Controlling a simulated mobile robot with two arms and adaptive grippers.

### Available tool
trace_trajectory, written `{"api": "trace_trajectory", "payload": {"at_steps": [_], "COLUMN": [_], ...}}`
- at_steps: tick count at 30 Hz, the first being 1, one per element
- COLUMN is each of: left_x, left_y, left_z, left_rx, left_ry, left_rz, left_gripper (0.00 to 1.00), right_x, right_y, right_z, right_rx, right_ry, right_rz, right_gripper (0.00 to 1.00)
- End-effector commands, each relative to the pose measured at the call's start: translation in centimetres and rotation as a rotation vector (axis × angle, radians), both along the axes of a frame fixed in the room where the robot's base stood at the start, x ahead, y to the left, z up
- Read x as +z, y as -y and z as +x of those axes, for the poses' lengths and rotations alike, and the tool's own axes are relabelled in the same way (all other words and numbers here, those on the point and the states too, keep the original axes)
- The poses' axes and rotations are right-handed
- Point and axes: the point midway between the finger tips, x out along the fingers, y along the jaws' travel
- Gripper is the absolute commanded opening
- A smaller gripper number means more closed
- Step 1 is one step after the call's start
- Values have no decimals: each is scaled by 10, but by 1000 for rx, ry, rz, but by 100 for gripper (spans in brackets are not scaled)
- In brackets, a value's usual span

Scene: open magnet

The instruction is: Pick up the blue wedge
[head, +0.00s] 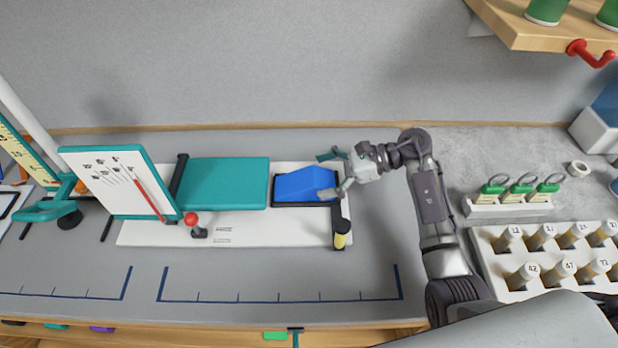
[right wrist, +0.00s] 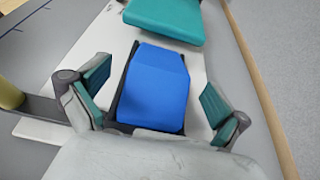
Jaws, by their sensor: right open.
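The blue wedge (head: 305,183) lies in a shallow black-rimmed recess on the white board (head: 262,229), right of the teal block. It also shows in the right wrist view (right wrist: 155,88), with its sloped faces visible. My right gripper (head: 332,172) is open at the right end of the wedge. In the right wrist view its two teal-padded fingers (right wrist: 155,92) stand apart on either side of the wedge, with gaps between pads and wedge. Nothing is between the pads in firm contact. My left gripper is not in view.
A teal block (head: 224,183) sits left of the wedge. A red-knobbed lever (head: 191,220) and a yellow-tipped black handle (head: 341,236) stand at the board. A tilted white sign (head: 118,182) is further left. Vial racks (head: 558,262) stand at right. The front table strip is clear.

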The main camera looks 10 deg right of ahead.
Motion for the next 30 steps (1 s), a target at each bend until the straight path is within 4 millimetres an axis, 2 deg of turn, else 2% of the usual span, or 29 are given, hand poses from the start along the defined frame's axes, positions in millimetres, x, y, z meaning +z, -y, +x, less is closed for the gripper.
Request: {"api": "trace_trajectory", "payload": {"at_steps": [1,4,12,24,30], "left_x": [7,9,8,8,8], "left_y": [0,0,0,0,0], "left_z": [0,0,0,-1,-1], "left_rx": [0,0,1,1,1], "left_ry": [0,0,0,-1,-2], "left_rz": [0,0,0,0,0], "left_gripper": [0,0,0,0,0], "right_x": [2,-4,-7,-7,-7], "right_y": [-7,-15,-18,-17,-17], "right_z": [2,4,4,4,4], "right_rx": [-1,-2,-1,-1,-1], "right_ry": [-1,0,3,3,3], "right_rz": [4,2,-1,-1,-1], "right_gripper": [100,100,100,38,38]}}
